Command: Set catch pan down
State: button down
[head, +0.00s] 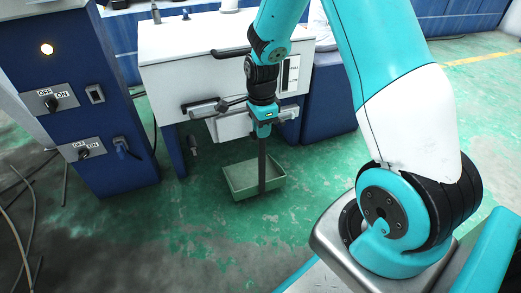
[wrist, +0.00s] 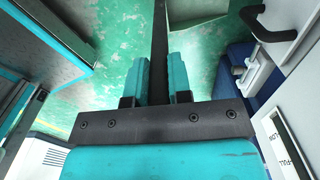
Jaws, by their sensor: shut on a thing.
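The catch pan (head: 236,180) is a shallow green tray with a dark upright bar as its handle (head: 262,165). It hangs level below my gripper (head: 263,133), in front of the white machine. I cannot tell whether its underside touches the floor. In the wrist view, the two teal fingers of my gripper (wrist: 159,82) are shut on the dark handle (wrist: 159,35). A pale part of the pan (wrist: 205,28) shows at the top; the rest is cut off by the frame.
The white machine (head: 175,60) on blue legs stands just behind the pan, with handles on its front. A blue control cabinet (head: 75,95) with switches stands at the left. Loose cables (head: 20,225) lie on the far left floor. Green floor (head: 170,225) around the pan is clear.

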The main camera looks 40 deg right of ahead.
notch_tip(320, 180, down, 4)
jog(key=shift+r+b, duration=0.1)
jog(key=shift+b, duration=1)
jog(key=shift+f, duration=0.2)
jog(key=c, duration=1.1)
grip_release()
jog(key=shift+o, duration=0.2)
